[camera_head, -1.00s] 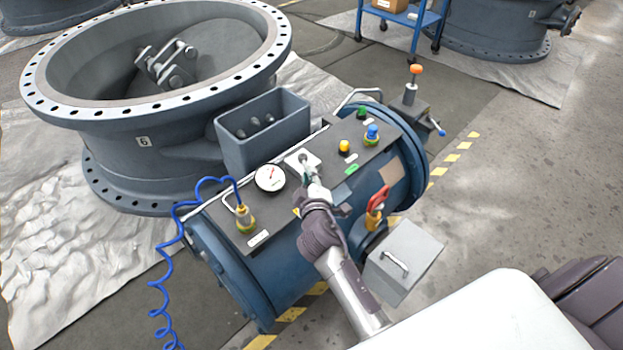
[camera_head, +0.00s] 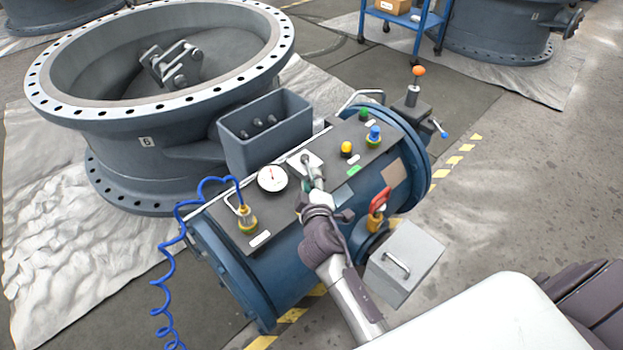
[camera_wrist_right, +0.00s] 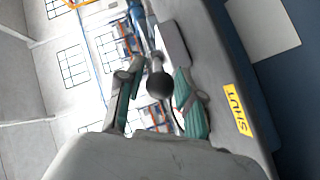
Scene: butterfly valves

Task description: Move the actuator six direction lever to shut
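The actuator six direction lever (camera_head: 306,160) rises from a pale plate on top of the blue actuator cylinder (camera_head: 285,275). In the right wrist view the lever's dark ball knob (camera_wrist_right: 160,84) sits between the two green-padded fingers of my right gripper (camera_wrist_right: 155,100). Gaps show on both sides of the knob, so the fingers are open around it. A yellow SHUT label (camera_wrist_right: 238,110) is on the panel to the right of the fingers. In the head view my right gripper (camera_head: 314,184) reaches over the panel at the lever and hides its lower part. My left gripper is not in view.
A white gauge (camera_head: 271,179) and a brass fitting with a coiled blue hose (camera_head: 245,218) are left of the lever. Yellow (camera_head: 347,149) and blue (camera_head: 374,136) knobs are to its right. A grey open box (camera_head: 264,130) stands behind, near the big valve (camera_head: 150,120).

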